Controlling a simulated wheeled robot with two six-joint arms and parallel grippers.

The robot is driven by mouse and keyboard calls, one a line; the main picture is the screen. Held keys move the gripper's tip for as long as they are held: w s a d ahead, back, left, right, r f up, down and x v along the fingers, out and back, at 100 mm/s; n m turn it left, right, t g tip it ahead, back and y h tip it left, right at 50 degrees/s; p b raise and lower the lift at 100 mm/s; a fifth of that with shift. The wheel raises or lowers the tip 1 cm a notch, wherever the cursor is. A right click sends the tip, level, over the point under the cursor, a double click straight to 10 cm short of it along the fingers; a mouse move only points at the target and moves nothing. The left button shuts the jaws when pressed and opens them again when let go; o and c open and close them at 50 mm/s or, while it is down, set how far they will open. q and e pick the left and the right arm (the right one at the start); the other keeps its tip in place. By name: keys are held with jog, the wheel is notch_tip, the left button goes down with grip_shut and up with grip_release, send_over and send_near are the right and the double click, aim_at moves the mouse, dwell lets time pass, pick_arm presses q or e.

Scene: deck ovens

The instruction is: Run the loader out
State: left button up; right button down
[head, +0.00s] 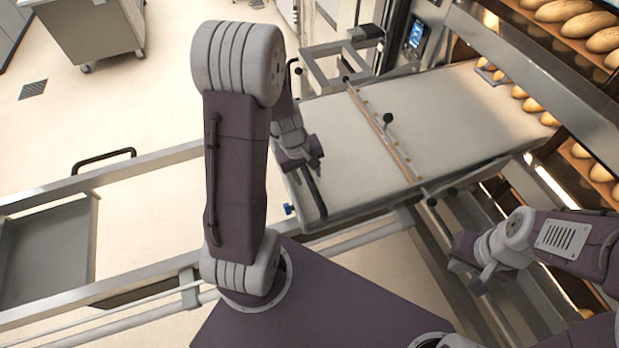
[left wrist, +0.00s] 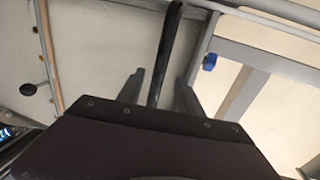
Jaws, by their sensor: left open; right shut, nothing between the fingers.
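The loader (head: 440,125) is a flat cream belt in a metal frame, its far end at the oven opening. A crossbar (head: 385,130) with black knobs spans it. At its near left end is a black handle (head: 313,192), which also shows as a dark bar in the left wrist view (left wrist: 168,50). My left gripper (head: 316,168) is open at this handle. In the left wrist view the bar runs between the fingers of my left gripper (left wrist: 160,88); contact cannot be told. My right gripper (head: 466,268) is shut and empty at lower right, apart from the loader.
Oven decks with loaves (head: 570,20) stand at the right, with loaves also beyond the loader's far end. A metal rail frame (head: 130,175) extends left from the loader. A steel cabinet on wheels (head: 90,30) stands at the back left; pale floor lies between.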

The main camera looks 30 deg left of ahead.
aim_at(309, 179)
pick_arm(q)
jog(key=f, duration=0.1)
jog(key=w+f, duration=0.1)
jog(key=f, duration=0.2)
jog(key=shift+w+a+f+b, duration=0.2)
jog(key=shift+w+f+b, duration=0.05)
jog(key=shift+b, duration=0.15)
jog(key=shift+s+d+r, duration=0.15)
jog(key=shift+s+d, duration=0.05)
jog(key=c, duration=0.3)
grip_shut()
dwell(0.5)
